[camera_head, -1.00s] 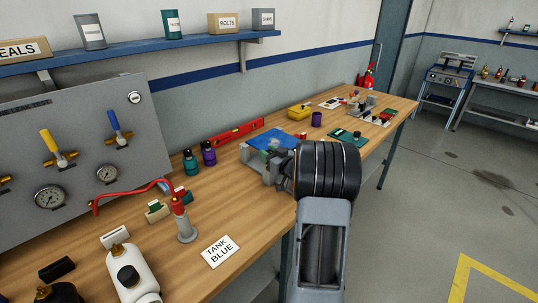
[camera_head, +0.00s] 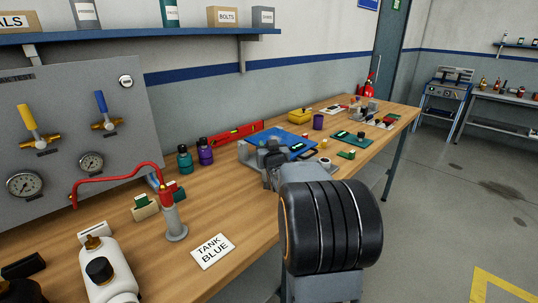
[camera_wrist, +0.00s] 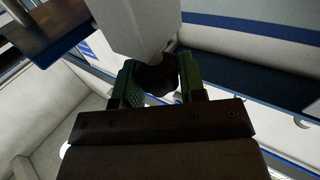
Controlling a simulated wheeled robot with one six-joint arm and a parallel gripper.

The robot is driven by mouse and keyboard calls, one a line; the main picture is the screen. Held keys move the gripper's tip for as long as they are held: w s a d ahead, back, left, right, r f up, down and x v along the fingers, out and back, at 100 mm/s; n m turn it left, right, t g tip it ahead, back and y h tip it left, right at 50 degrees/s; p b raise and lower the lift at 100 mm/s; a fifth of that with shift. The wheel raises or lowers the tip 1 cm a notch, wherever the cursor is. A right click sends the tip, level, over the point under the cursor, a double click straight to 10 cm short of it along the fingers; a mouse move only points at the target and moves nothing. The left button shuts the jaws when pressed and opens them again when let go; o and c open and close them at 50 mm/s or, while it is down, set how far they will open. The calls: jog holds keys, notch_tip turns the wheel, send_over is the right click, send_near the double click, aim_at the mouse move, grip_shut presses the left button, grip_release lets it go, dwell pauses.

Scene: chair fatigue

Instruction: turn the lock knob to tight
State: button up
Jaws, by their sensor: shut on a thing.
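In the wrist view, a dark, rounded knob (camera_wrist: 157,77) sits between the two green-padded fingers of my gripper (camera_wrist: 156,82). The fingers are shut on it from both sides. A pale grey body (camera_wrist: 137,28) stands right against the knob and hides part of it. In the head view, a grey metal device (camera_head: 262,156) stands on the bench beside a blue mat (camera_head: 291,144). My arm's dark wrist hides much of that area, so the knob and fingertips cannot be made out there. No tight mark is readable.
The wooden bench (camera_head: 223,215) carries a "TANK BLUE" card (camera_head: 213,251), a red-hosed post (camera_head: 174,222), a white bottle (camera_head: 107,272) and teal and purple bottles (camera_head: 205,151). A gauge panel (camera_head: 75,130) stands at the left.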

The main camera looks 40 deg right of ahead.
dwell(0.4)
jog(key=o, duration=0.9)
jog(key=shift+s, duration=0.1)
jog(key=v, duration=1.3)
jog(key=shift+s+a+b, duration=0.25)
jog(key=shift+s+b, duration=0.05)
jog(key=shift+b, duration=0.1)
